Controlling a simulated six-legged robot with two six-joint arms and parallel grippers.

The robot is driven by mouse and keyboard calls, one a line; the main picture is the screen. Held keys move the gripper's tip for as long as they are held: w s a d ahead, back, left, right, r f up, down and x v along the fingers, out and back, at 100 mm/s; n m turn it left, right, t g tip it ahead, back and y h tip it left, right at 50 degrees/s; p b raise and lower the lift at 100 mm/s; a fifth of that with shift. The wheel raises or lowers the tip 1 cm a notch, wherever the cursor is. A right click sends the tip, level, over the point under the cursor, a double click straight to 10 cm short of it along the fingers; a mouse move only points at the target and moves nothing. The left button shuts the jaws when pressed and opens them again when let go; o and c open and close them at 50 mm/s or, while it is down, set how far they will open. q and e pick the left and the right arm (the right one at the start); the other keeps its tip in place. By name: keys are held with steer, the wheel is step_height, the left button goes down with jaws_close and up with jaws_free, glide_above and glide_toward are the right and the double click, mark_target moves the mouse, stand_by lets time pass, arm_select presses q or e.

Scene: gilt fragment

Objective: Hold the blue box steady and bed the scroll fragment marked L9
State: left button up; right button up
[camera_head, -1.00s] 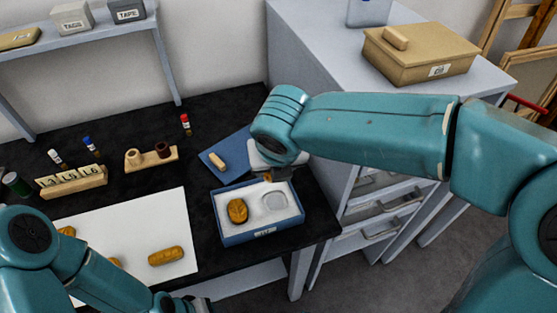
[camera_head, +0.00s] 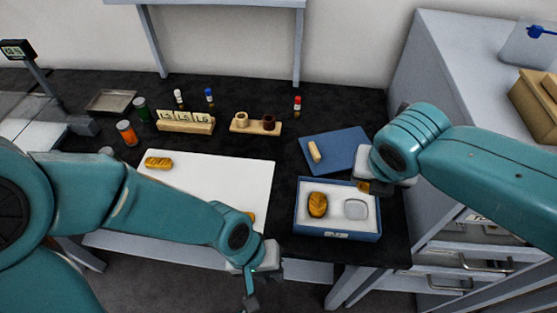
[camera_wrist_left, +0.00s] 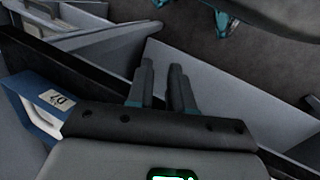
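The blue box (camera_head: 337,236) stands on the black bench, with a white insert. A gold fragment (camera_head: 317,205) lies in its left recess; the right recess (camera_head: 355,209) looks empty. Another gold fragment (camera_head: 158,163) lies on the white mat (camera_head: 230,170), and part of one (camera_head: 250,215) shows beside my left arm. I cannot read marks on any. My left gripper (camera_head: 251,289) is low in front of the bench edge; in the left wrist view its fingers (camera_wrist_left: 162,80) are apart and empty. My right gripper (camera_head: 366,187) is at the box's back right corner, its fingertips mostly hidden.
A blue pad (camera_head: 335,150) with a small tan piece (camera_head: 314,152) lies behind the box. A rack of lettered tiles (camera_head: 186,125), a wooden holder (camera_head: 256,127) and small bottles stand along the back. A grey cabinet (camera_head: 440,120) is at the right. My left arm covers part of the mat.

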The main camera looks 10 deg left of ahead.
arm_select(q)
steer(key=shift+m, duration=0.4)
steer(key=w+r, duration=0.6)
steer(key=w, duration=0.1)
steer(key=w+r, duration=0.3)
steer(key=shift+w+d, duration=0.35)
steer(key=shift+w, duration=0.05)
steer(key=w+a+r, duration=0.2)
steer(key=w+r, duration=0.4)
steer(key=r, duration=0.1)
steer(key=shift+m, duration=0.4)
steer(key=x, duration=1.2)
steer(key=shift+s+a, duration=0.15)
steer(key=shift+a, duration=0.1)
jaws_close()
